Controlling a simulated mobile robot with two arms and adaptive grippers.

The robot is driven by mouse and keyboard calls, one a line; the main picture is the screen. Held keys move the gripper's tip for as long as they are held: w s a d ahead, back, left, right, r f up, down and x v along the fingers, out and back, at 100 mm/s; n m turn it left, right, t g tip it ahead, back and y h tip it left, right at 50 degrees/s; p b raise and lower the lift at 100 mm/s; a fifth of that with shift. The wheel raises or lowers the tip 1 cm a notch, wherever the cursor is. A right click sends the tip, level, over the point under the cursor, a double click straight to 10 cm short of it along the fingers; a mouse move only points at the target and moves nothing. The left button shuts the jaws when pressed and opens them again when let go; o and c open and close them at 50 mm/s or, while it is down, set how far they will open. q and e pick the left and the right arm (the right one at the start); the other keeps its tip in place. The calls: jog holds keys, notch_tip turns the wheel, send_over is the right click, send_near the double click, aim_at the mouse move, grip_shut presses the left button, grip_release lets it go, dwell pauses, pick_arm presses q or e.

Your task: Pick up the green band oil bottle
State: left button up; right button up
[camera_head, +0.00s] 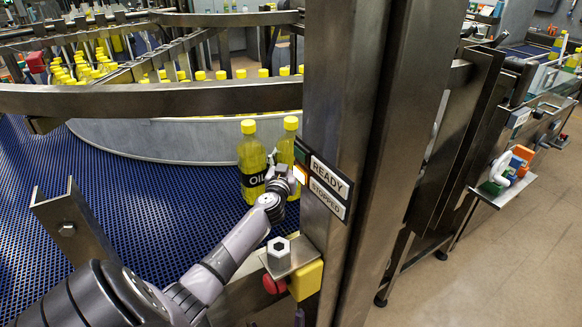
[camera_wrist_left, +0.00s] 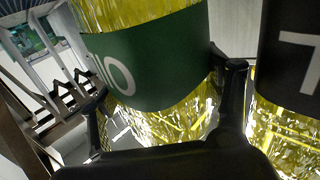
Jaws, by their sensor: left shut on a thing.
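The green band oil bottle (camera_wrist_left: 150,58) fills the middle of the left wrist view, with yellow oil above and below its band. My left gripper (camera_wrist_left: 168,90) is shut on it, one finger on each side. In the head view the gripper (camera_head: 284,180) is at the right of two yellow-capped bottles, partly hiding that bottle (camera_head: 287,148); its band cannot be made out there. A black band oil bottle (camera_head: 251,158) stands just to its left, and a black band also shows close by in the left wrist view (camera_wrist_left: 290,55). My right gripper is not in view.
A steel post (camera_head: 345,120) with a READY/STOPPED sign (camera_head: 325,180) stands close right of the gripper. A curved metal rail (camera_head: 150,98) runs behind the bottles, with several yellow-capped bottles beyond. The blue conveyor belt (camera_head: 120,190) is clear at left. A red button (camera_head: 273,285) sits below.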

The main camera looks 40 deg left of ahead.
pick_arm(q)
jog(key=c, duration=0.4)
jog(key=shift+r, duration=0.1)
jog(key=shift+c, duration=0.5)
jog(key=shift+r, duration=0.1)
